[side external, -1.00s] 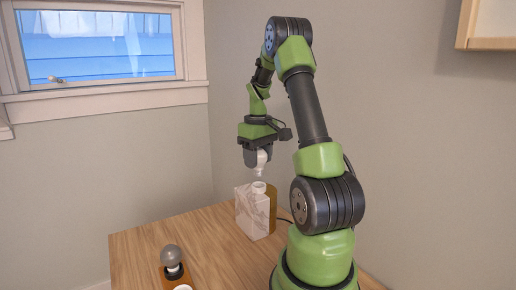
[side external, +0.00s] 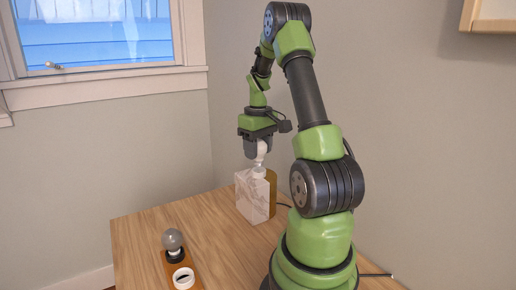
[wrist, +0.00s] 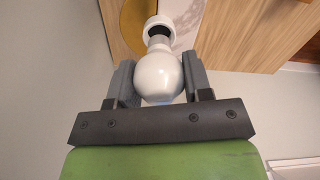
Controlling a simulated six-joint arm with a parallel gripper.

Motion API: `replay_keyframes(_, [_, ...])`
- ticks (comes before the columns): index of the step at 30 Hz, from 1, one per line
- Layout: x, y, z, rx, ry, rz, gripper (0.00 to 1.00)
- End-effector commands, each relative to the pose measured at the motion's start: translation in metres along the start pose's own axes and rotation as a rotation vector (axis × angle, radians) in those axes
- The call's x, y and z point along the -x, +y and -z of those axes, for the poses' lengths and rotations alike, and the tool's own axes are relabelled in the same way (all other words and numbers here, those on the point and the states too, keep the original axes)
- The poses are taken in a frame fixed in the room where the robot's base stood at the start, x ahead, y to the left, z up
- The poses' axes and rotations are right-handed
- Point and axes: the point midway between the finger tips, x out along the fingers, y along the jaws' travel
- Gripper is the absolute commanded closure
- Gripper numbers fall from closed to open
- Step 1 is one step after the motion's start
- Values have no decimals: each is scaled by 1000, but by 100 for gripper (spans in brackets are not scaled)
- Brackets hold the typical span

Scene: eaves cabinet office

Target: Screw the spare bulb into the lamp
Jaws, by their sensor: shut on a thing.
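My gripper (side external: 258,150) is shut on the white spare bulb (wrist: 158,78), with a finger on each side of its round glass. The bulb points cap down over the lamp. The lamp has a marble block base (side external: 254,200) and a white socket (side external: 259,172) on top. In the wrist view, the bulb's metal cap (wrist: 158,42) lines up with the socket's opening (wrist: 158,23). The cap is at the mouth of the socket; I cannot tell whether its threads are engaged.
A grey bulb (side external: 173,240) stands in a dark holder on an orange-brown tray at the front left, beside a white ring (side external: 183,278). A gold panel (side external: 271,187) adjoins the marble. The wooden table (side external: 145,232) is clear to the left.

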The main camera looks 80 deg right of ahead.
Motion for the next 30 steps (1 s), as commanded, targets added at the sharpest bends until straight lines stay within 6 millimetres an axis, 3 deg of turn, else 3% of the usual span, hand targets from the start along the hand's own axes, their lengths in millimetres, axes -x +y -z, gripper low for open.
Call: replay_keyframes(30, [-9, 0, 0, 1, -1, 0, 69])
